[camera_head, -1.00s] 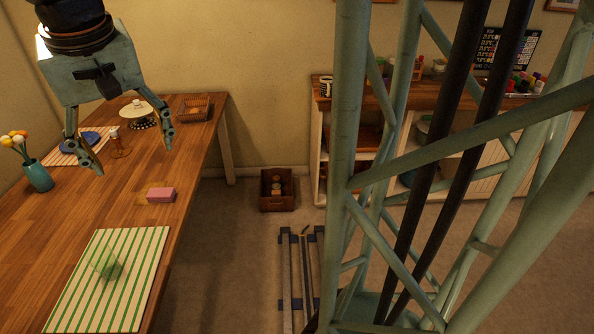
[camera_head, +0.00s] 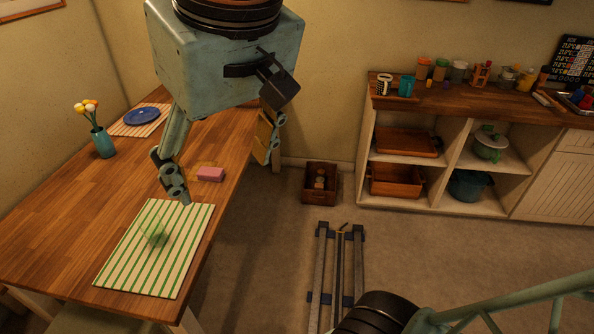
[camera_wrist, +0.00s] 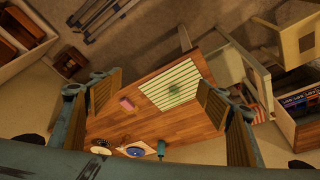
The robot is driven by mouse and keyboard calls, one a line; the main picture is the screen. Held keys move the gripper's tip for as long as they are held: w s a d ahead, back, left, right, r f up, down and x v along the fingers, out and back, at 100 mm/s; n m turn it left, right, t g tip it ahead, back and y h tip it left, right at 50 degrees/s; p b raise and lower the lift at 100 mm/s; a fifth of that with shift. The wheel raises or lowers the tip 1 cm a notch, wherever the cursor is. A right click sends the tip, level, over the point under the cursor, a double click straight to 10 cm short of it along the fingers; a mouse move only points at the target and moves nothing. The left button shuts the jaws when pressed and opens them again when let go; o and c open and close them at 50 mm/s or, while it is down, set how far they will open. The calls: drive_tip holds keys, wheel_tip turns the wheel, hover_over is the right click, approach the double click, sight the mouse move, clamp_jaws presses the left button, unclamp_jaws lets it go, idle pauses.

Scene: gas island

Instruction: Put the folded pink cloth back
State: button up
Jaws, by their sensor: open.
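The folded pink cloth (camera_head: 210,174) lies flat on the wooden table, near its right edge and just beyond the striped placemat. It also shows as a small pink block in the wrist view (camera_wrist: 127,104). My gripper (camera_head: 222,172) is open and empty, its two fingers spread wide, high above the table. In the wrist view the fingers (camera_wrist: 160,100) frame the table from well above, with the cloth between them nearer the left finger. Nothing is between the fingertips.
A green-striped placemat (camera_head: 125,262) holds a green glass (camera_head: 153,232). A teal flower vase (camera_head: 103,143) and a blue plate (camera_head: 142,116) stand at the far left. A shelf unit (camera_head: 455,202) stands right with trays and pots. A wooden crate (camera_head: 320,184) sits on the floor.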

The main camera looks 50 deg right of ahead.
drive_tip(key=s+a+f+n, duration=0.1)
drive_tip(key=s, duration=0.5)
drive_tip(key=shift+s+a+f, duration=0.2)
drive_tip(key=shift+s+a, duration=0.05)
drive_tip(key=shift+a, duration=0.1)
